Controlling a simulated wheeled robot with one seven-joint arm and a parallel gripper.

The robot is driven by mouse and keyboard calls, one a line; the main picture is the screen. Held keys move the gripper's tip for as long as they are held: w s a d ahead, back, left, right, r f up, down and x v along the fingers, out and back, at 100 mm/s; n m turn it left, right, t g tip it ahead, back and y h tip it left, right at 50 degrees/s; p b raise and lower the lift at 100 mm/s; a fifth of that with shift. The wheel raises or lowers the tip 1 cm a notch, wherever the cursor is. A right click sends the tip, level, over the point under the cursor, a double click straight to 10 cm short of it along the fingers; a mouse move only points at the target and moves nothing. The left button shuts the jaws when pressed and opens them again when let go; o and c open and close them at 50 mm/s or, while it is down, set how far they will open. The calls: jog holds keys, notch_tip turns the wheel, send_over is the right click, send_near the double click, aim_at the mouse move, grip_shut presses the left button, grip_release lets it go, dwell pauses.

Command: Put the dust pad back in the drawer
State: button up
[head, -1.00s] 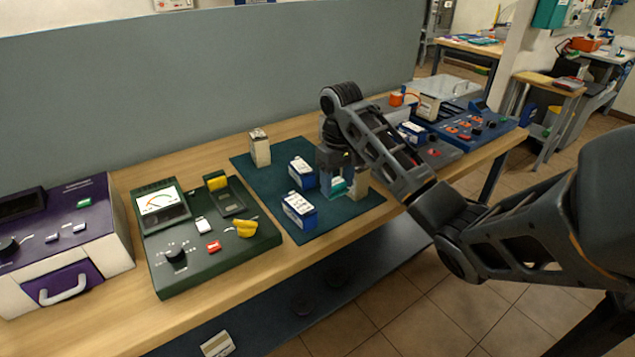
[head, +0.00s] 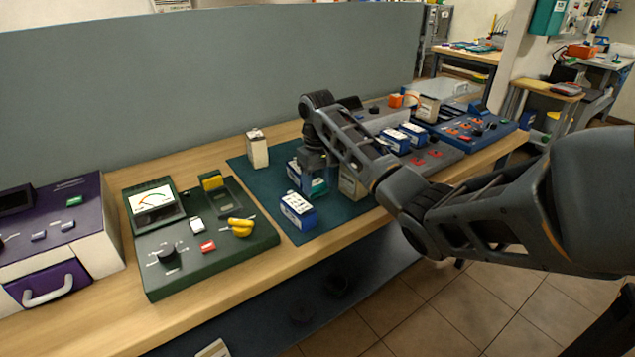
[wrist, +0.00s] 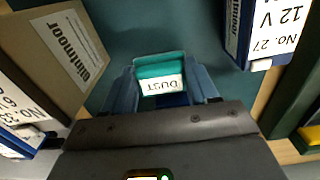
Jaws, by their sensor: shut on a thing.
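The dust pad (wrist: 160,72) is a small teal block with a white DUST label, held between the two fingers of my gripper (wrist: 163,88) in the wrist view. In the head view my gripper (head: 316,183) is over the dark green mat, between blue-and-white batteries and a beige box. A bit of the teal pad (head: 320,187) shows there, mostly hidden by the gripper. I cannot tell how far it is above the mat. A purple drawer (head: 38,277) with a white handle is in the purple-and-white unit at far left and looks shut.
A blue-and-white battery (head: 298,210) stands in front of my gripper, and a beige box (head: 353,184) stands close on its right. Another beige box (head: 257,148) is at the mat's back. A green meter panel (head: 195,250) lies between mat and purple unit.

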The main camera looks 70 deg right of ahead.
jog(key=o, duration=1.1)
